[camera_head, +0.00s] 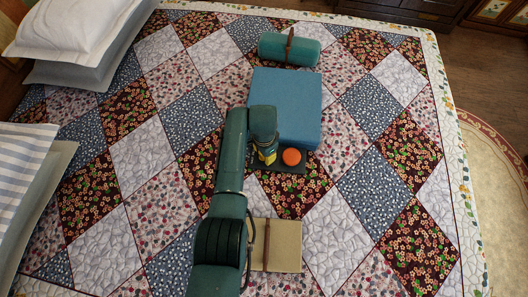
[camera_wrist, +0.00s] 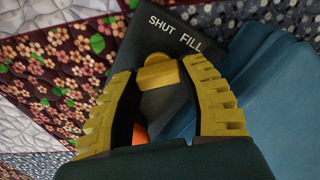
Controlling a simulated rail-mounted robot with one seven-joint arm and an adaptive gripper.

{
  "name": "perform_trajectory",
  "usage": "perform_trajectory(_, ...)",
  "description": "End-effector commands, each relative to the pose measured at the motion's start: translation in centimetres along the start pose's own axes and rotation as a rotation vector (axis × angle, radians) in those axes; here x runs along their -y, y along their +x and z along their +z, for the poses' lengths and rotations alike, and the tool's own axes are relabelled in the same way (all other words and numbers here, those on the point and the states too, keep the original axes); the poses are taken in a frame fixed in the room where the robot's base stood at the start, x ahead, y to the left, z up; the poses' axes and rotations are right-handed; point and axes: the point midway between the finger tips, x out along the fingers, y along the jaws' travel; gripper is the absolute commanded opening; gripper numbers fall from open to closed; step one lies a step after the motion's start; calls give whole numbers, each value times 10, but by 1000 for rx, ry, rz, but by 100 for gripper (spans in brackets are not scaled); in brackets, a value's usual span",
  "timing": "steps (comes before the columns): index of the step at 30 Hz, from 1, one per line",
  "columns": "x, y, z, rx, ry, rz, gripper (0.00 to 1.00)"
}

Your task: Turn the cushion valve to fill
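The blue cushion (camera_head: 290,95) lies flat on the quilt, with a dark valve panel (camera_head: 293,168) at its near edge. In the wrist view the panel (camera_wrist: 185,22) carries the words SHUT and FILL. The yellow valve knob (camera_wrist: 158,73) is below the lettering, nearer SHUT; its exact pointing is hard to tell. My gripper (camera_head: 266,156) is over the left part of the panel. In the wrist view my gripper (camera_wrist: 157,66) has its yellow fingers apart, one on each side of the knob. Contact with the knob cannot be made out.
An orange round button (camera_head: 291,157) sits on the panel right of my gripper, partly hidden in the wrist view. A rolled green bundle (camera_head: 290,49) lies behind the cushion. A tan book-like item (camera_head: 284,245) lies in front. Pillows (camera_head: 75,30) are at left; the quilt at right is clear.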

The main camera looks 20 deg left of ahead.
Motion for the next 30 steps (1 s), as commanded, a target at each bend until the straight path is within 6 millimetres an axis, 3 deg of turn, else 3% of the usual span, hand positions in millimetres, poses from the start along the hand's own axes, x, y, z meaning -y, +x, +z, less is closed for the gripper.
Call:
perform_trajectory(1,-1,2,1,3,0,3,54)
perform_trajectory(4,-1,1,1,2,0,3,70)
perform_trajectory(14,0,-5,0,-1,-1,0,70)
perform_trajectory(17,1,-19,-1,-2,-1,-2,70)
perform_trajectory(27,0,-100,0,-1,-1,-1,70)
perform_trajectory(30,0,-113,0,1,-1,2,70)
